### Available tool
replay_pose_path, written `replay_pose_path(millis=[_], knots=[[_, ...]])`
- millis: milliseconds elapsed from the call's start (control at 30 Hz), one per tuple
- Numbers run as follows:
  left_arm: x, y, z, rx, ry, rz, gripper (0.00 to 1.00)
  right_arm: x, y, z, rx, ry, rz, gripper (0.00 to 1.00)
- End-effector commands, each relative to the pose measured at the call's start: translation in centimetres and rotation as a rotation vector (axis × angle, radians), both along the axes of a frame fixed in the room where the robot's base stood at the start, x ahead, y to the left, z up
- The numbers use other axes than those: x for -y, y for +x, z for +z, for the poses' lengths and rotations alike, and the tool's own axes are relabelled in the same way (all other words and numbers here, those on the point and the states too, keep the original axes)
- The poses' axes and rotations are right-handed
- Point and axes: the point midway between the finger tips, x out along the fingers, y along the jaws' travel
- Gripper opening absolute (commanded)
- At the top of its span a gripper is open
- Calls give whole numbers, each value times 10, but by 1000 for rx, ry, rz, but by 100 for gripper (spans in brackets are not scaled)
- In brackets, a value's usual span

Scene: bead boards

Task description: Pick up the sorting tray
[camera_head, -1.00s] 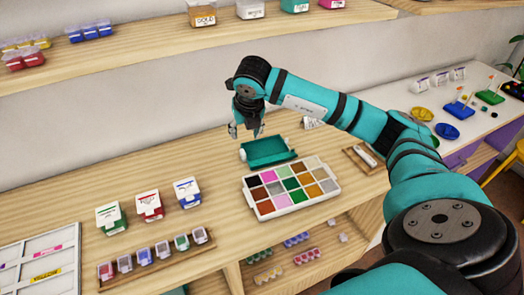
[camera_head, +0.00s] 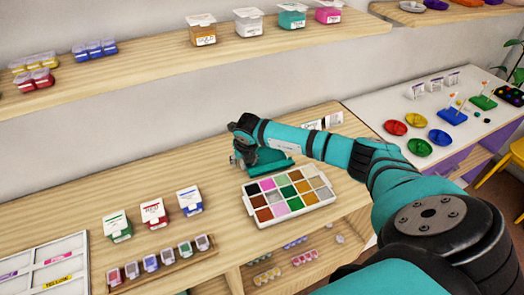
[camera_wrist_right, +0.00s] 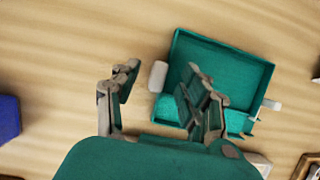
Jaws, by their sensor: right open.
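A teal open tray (camera_wrist_right: 222,60) with white side tabs lies on the wooden worktop; it is partly hidden by my right arm in the head view (camera_head: 268,160). My right gripper (camera_wrist_right: 162,84) is open above the tray's left edge. One finger is over the bare wood left of the white tab (camera_wrist_right: 158,76); the other is over the tray's inside. I cannot tell whether the fingers touch it. A white tray with several colour-filled compartments (camera_head: 262,222) sits in front of the teal tray. My left gripper is not in view.
Three lidded boxes (camera_head: 153,213) and a rack of small jars (camera_head: 165,258) stand to the left. A shelf (camera_head: 180,58) with containers runs above the worktop. A white table (camera_head: 400,108) with coloured dishes is at the right.

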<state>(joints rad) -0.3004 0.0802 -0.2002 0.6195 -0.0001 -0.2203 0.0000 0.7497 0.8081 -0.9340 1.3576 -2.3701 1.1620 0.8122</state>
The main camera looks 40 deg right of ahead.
Motion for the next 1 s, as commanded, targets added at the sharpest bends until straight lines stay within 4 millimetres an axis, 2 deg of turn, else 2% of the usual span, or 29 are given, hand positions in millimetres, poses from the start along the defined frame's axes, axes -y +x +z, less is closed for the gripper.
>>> replay_pose_path(millis=[300, 600, 667, 1000], knots=[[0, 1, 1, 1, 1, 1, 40, 1, 2, -6, 1, 0, 0, 45], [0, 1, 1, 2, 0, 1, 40, 1, 2, -5, 1, 0, 0, 5], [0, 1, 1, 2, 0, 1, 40, 1, 2, -5, 1, 0, 0, 0], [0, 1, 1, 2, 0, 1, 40, 1, 2, -5, 2, -1, 0, 0]])
